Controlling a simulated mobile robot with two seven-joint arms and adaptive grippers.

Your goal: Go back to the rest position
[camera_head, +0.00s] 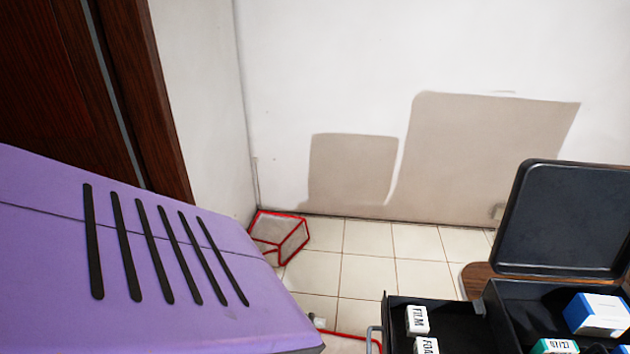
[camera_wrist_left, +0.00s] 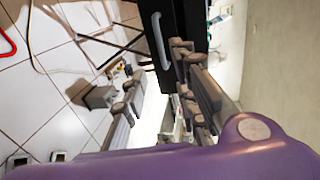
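My left gripper (camera_wrist_left: 158,72) shows in the left wrist view, with its grey fingers spread apart. I see nothing held between them. Its fingers do not show clearly in the head view, where a large purple surface with dark slots, likely part of my left arm, fills the lower left. My right gripper is in neither view.
An open black case (camera_head: 462,332) stands at the lower right of the head view, its lid (camera_head: 568,222) raised. It holds a white FILM box (camera_head: 417,320) and a blue-and-white box (camera_head: 598,316). A red-framed bin (camera_head: 280,236) stands by the wall corner. Tiled floor lies between.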

